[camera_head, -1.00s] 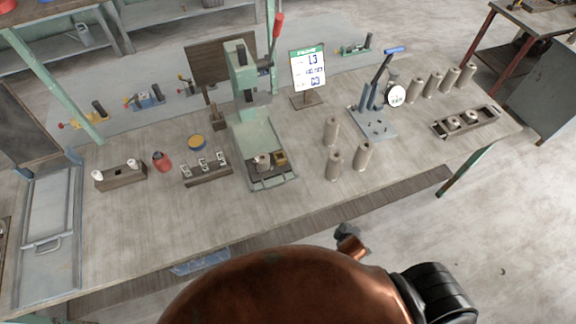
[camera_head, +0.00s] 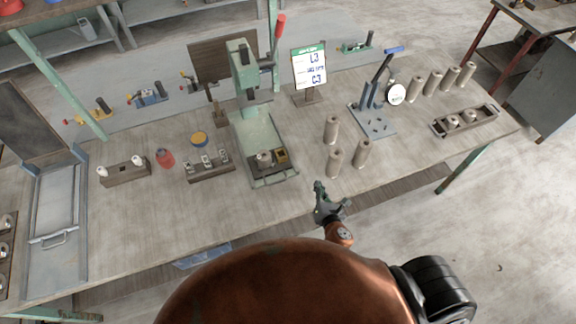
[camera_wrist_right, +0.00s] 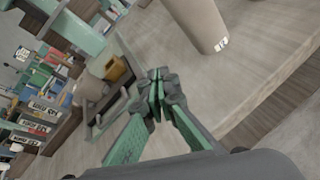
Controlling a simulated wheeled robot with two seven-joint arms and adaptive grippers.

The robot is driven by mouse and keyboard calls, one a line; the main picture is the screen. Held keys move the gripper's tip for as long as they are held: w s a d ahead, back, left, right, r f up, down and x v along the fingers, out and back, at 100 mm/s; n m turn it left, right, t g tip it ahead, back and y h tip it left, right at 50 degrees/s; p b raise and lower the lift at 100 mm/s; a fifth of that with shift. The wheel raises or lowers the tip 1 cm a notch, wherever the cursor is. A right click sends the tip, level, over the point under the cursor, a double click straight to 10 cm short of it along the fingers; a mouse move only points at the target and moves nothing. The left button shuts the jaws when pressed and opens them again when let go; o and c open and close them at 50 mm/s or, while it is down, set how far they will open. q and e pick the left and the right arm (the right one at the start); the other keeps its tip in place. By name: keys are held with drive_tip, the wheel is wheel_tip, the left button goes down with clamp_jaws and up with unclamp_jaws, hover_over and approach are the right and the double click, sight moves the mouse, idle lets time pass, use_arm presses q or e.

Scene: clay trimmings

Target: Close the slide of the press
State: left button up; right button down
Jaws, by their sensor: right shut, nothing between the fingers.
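The green press (camera_head: 243,75) stands on the workbench, with a red-knobbed lever (camera_head: 279,25) raised at its right. Its slide (camera_head: 274,178) lies at the front of the press base and carries a metal cylindrical part (camera_head: 265,159) and a small brass block (camera_head: 282,156). The slide looks pulled out toward the bench front. My right gripper (camera_head: 319,187) is shut and empty, in front of and to the right of the slide, near the bench's front edge. My left gripper is not in view.
Several tan cylinders (camera_head: 361,153) stand right of the press, close to my right gripper. A gauge stand (camera_head: 375,118) is behind them. A rack (camera_head: 209,171) of small parts is left of the press. A sign (camera_head: 309,68) stands behind.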

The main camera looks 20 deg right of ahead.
sight(285, 161)
drive_tip(key=a+n, duration=0.2)
drive_tip(key=a+n+y, duration=0.1)
drive_tip(key=a+n, duration=0.1)
drive_tip(key=w+a+n+y, duration=0.1)
drive_tip(key=a+n, duration=0.1)
drive_tip(key=n, duration=0.1)
drive_tip(key=shift+w+a+t, duration=0.1)
drive_tip(key=shift+a+t, duration=0.2)
drive_tip(key=shift+t, duration=0.1)
drive_tip(key=shift+w+a+f+y, duration=0.15)
drive_tip(key=shift+w+a+y, duration=0.05)
drive_tip(key=shift+y, duration=0.2)
drive_tip(key=x, duration=0.8)
drive_tip(key=r+x, duration=0.1)
drive_tip(key=x, duration=0.3)
drive_tip(key=shift+w+d, duration=0.1)
drive_tip(key=shift+w, duration=0.3)
drive_tip(key=shift+w+f, duration=0.1)
drive_tip(key=shift+w, duration=0.3)
